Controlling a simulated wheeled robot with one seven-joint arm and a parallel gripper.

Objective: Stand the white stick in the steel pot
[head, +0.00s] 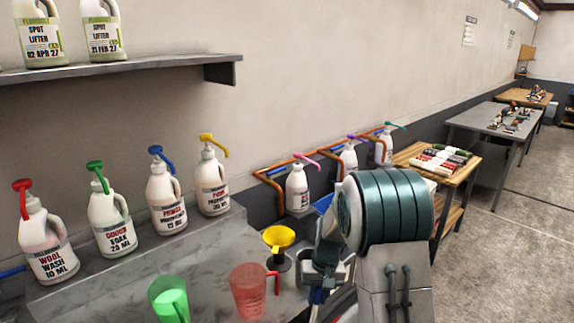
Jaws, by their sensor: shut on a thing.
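My gripper (318,290) is low in the middle of the head view, partly hidden by my own arm, over the right end of the grey counter. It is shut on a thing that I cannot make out. I cannot pick out the white stick in this view. A dark grey vessel (283,263) stands just left of my gripper with a yellow funnel (279,237) at its top. I cannot tell whether this vessel is the steel pot.
A green cup (170,301) and a red jug (250,291) stand on the counter (205,262), left of my gripper. Several white pump bottles (165,200) line its back. More bottles (298,188) stand in orange wall holders. A wooden table (455,172) is beyond my arm.

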